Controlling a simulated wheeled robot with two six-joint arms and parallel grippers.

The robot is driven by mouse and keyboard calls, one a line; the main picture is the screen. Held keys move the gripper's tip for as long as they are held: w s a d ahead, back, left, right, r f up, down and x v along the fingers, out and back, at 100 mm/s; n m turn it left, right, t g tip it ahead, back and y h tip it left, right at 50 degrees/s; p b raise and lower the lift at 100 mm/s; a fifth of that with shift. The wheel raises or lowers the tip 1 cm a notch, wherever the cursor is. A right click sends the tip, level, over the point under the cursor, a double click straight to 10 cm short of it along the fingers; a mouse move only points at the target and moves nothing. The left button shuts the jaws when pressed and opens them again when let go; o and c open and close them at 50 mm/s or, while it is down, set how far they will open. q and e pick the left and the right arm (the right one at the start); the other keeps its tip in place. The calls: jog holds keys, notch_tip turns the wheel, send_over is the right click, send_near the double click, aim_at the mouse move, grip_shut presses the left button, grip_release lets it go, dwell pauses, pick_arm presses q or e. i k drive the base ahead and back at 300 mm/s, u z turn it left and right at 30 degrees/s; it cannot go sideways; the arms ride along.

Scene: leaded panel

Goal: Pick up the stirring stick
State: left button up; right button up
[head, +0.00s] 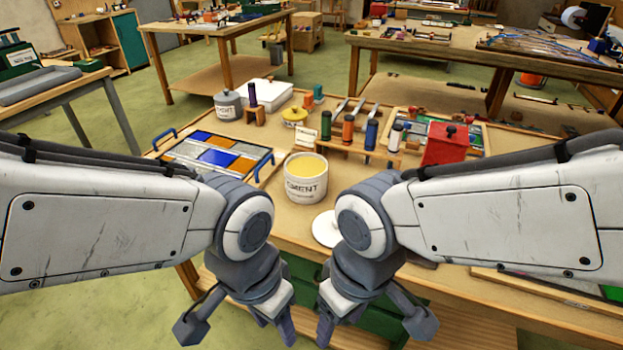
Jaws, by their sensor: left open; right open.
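I cannot make out a stirring stick for certain. Several slim grey tools (342,108) lean in a row behind the bottle rack, but they are too small to identify. An open white cement tub (305,188) with yellow contents stands near the middle of the workbench (285,218), with no stick visible in it. My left gripper (236,327) is open and empty in front of the bench's near edge. My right gripper (374,324) is open and empty beside it to the right. Both are apart from the tub, and my arms hide parts of the bench.
A white lid (325,229) lies beside the tub, partly behind my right arm. A coloured glass panel (213,152) in a blue-handled tray lies left. A rack of bottles (348,133) and a red box (446,143) stand behind, right. A grey pot (228,106) stands at the back left.

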aim_at(326, 123)
jog(key=u, duration=0.4)
jog(key=k, duration=0.55)
jog(key=u, duration=1.2)
jog(key=i, duration=1.85)
jog(key=z, duration=1.35)
jog(key=i, duration=0.65)
jog(key=z, duration=0.55)
